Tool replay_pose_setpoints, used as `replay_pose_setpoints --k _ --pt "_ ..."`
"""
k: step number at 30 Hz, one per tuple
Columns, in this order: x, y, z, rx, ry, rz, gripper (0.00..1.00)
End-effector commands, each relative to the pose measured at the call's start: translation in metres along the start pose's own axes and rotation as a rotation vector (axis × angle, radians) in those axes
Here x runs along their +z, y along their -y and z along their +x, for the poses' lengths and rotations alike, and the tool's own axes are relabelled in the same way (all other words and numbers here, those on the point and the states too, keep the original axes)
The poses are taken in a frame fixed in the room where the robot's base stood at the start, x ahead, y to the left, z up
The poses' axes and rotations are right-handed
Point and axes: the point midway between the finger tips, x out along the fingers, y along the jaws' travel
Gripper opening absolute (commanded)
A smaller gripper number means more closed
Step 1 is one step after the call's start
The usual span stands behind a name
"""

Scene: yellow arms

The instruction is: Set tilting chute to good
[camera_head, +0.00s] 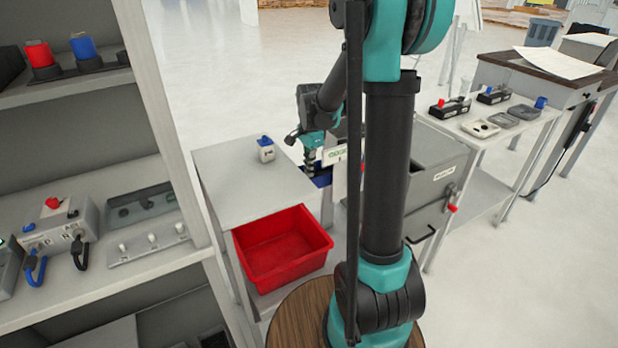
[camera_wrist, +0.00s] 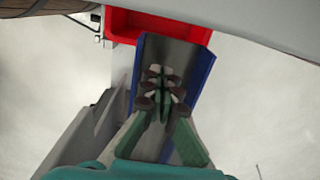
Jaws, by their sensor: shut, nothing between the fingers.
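The tilting chute (camera_wrist: 188,62) has a grey bed and blue side walls. In the wrist view its upper end meets the red bin. In the head view only a small blue part of it (camera_head: 322,180) shows, beside the grey table; my arm and a white sign hide much of the rest. My gripper (camera_wrist: 160,95) is shut and empty, with its fingers over the chute bed. I cannot tell whether they touch it. In the head view my gripper (camera_head: 311,168) points down at the chute. The white sign (camera_head: 334,156) with green lettering stands just right of it.
The red bin (camera_head: 283,248) sits below the front of the grey table (camera_head: 240,185). A small white bottle with a blue cap (camera_head: 266,150) stands on that table. A grey box (camera_head: 440,175) is to the right. Shelves with devices (camera_head: 60,228) are at left.

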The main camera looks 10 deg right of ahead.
Motion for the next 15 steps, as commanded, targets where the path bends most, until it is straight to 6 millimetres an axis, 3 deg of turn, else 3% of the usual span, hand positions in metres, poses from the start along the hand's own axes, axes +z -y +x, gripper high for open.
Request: replay_pose_setpoints --k 6,15 --pt "0.000 0.000 0.025 0.000 0.000 0.000 0.00" --pt "0.000 0.000 0.032 0.000 0.000 0.000 0.00"
